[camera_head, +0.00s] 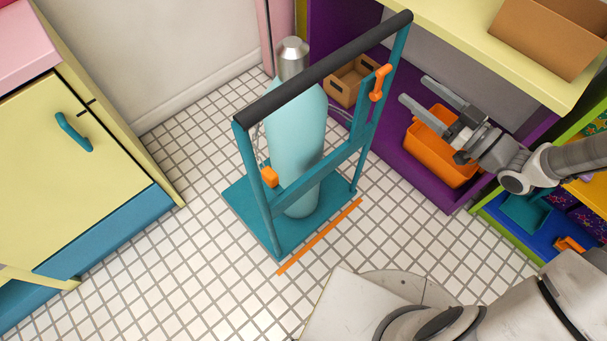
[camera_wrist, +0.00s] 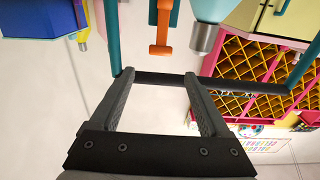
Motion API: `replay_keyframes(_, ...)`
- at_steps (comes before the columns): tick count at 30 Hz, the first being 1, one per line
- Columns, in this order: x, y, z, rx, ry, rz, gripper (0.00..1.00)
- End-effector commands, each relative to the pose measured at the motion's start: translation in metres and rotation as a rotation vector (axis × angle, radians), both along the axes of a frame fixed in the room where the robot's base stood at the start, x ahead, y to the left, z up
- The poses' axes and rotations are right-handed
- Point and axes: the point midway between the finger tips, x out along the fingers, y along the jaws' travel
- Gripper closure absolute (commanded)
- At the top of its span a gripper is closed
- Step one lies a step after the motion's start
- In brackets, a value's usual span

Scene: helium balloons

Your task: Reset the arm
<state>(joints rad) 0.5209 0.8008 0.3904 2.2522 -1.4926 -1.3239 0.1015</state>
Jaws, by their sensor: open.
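My gripper (camera_head: 414,89) is open, with its two grey fingers apart and nothing between them. It is held in the air at the right of the head view, pointing left toward the teal cart (camera_head: 262,212). The cart's orange clip (camera_head: 379,83) is just left of the fingertips in the picture, with a gap between. In the wrist view my open gripper (camera_wrist: 158,76) has the cart's black handle bar (camera_wrist: 160,79) behind its fingertips; I cannot tell the distance. The orange clip also shows there (camera_wrist: 162,28).
A pale blue gas cylinder (camera_head: 296,130) stands upright on the cart. An orange bin (camera_head: 432,150) sits on a purple shelf (camera_head: 395,168) below my gripper. A yellow shelf (camera_head: 470,40) with a cardboard box (camera_head: 550,35) is behind. The tiled floor left of the cart is clear.

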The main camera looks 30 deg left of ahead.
Motion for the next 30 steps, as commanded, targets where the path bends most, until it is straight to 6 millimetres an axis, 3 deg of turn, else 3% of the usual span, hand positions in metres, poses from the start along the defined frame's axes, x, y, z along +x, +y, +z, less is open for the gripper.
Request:
replay_keyframes(11, 0.001, 0.000, 0.000, -0.007, -0.001, -0.002, 0.20)
replay_keyframes(17, 0.021, -0.006, -0.003, -0.177, -0.005, -0.088, 0.20)
replay_keyframes(24, 0.062, -0.051, 0.007, -0.547, 0.018, -0.358, 0.20)
replay_keyframes(30, 0.070, -0.103, 0.040, -0.765, 0.081, -0.616, 0.20)
